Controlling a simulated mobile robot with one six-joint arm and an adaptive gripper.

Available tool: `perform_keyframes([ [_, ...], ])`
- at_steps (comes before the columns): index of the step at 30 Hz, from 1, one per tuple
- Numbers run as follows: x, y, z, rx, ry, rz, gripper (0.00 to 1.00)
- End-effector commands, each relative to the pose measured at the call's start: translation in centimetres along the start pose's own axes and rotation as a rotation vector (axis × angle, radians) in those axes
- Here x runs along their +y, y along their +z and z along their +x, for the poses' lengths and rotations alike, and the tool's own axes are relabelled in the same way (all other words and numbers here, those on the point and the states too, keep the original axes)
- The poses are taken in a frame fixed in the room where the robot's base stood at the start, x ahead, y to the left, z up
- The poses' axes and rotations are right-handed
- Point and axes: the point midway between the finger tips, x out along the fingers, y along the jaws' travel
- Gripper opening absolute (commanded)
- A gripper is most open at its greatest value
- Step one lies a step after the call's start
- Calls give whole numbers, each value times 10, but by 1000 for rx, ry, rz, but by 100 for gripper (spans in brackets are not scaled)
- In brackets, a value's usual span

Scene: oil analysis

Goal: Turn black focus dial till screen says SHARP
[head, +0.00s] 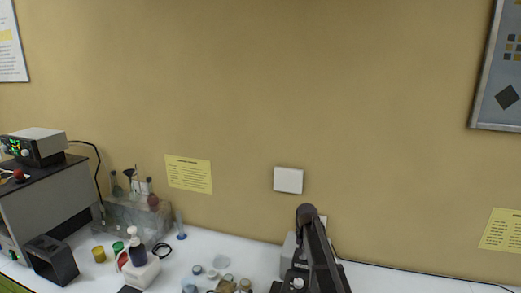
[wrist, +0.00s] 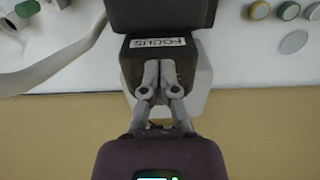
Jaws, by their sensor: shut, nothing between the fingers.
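In the wrist view a white label reading FOCUS (wrist: 157,43), upside down, sits on a dark box-shaped part (wrist: 130,68) of a device. My gripper (wrist: 158,66) is shut and empty, its fingertips together just below the label, in front of the dark part. Whether they touch it I cannot tell. I cannot make out the black focus dial clearly; the fingers may hide it. No screen text reading SHARP is visible. In the head view a pale grey device (head: 287,256) shows partly behind my dark arm, which hides most of that spot.
Jars and lids (wrist: 289,11) stand beside the device. The white bench (head: 385,279) is clear to the right, except for a cable along the wall.

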Motion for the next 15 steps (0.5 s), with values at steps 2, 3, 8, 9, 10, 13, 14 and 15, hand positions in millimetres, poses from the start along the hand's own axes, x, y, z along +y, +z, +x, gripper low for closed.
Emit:
perform_keyframes([
  [2,0,0,-2,0,0,0,0],
  [3,0,0,-4,0,0,0,0],
  [8,0,0,-16,0,0,0,0],
  [9,0,0,-20,0,0,0,0],
  [10,0,0,-23,0,0,0,0],
  [13,0,0,-32,0,0,0,0],
  [14,0,0,-34,0,0,0,0],
  [15,0,0,-37,0,0,0,0],
])
